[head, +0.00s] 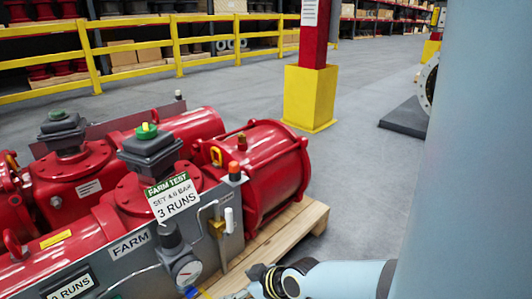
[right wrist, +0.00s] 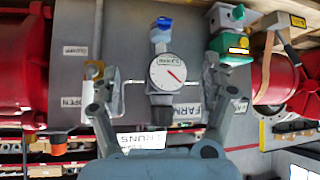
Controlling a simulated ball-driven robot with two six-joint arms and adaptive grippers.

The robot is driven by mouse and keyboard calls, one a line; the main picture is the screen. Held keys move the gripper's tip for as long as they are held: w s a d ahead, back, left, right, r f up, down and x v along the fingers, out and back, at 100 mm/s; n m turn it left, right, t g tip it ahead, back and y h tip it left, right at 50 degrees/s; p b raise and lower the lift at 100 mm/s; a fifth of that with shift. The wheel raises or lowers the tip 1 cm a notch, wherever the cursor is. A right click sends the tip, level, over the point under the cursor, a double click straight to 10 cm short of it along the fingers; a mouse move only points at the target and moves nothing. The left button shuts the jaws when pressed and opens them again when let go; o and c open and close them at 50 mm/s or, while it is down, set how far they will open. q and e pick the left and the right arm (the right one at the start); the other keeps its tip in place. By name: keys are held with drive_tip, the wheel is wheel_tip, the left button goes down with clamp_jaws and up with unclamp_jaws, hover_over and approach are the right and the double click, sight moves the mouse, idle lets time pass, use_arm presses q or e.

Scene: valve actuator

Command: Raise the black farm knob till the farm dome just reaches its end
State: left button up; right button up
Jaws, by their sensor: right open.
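The black farm knob (head: 170,235) stands on the grey FARM panel (head: 232,245), just above the white gauge (head: 187,270). In the right wrist view the knob (right wrist: 161,104) lies between my open right gripper's fingers (right wrist: 165,88), with a gap on both sides and no visible contact. That view also shows the gauge (right wrist: 168,72), its red needle slanting. The farm dome (head: 147,131), green with yellow, sits on a dark grey box above the red actuator. My right wrist is at the bottom of the head view; its fingertips are not clear there. My left gripper is out of view.
A white FARM TEST tag (head: 173,198) hangs above the knob. An orange-topped post (head: 234,171), a yellow fitting (head: 216,228) and thin pipes are close to its right. A second green-topped box (head: 60,130) is at left. The wooden pallet (head: 290,228) borders free floor.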

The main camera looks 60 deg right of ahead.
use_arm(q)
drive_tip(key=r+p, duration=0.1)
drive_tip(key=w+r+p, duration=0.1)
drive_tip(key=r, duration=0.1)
use_arm(e)
drive_tip(key=s+a+f+g, duration=0.2)
drive_tip(key=s+f, duration=0.5)
drive_tip(key=s, duration=0.6)
drive_tip(key=shift+g, duration=0.7)
drive_tip(key=shift+a, duration=0.1)
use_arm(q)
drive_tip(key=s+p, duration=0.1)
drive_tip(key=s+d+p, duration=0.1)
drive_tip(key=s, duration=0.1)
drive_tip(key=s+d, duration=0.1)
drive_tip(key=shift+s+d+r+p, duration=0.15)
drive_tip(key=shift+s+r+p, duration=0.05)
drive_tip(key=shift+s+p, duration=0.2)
use_arm(e)
drive_tip(key=s+a+f+g, duration=0.1)
drive_tip(key=s+f+g, duration=0.1)
drive_tip(key=s, duration=0.9)
drive_tip(key=s+a+f+g+h, duration=0.1)
drive_tip(key=s+a+f+g, duration=0.1)
drive_tip(key=s, duration=0.9)
drive_tip(key=shift+s+a+f+g, duration=0.15)
drive_tip(key=shift+s+f+g, duration=0.15)
drive_tip(key=shift+f+g, duration=0.3)
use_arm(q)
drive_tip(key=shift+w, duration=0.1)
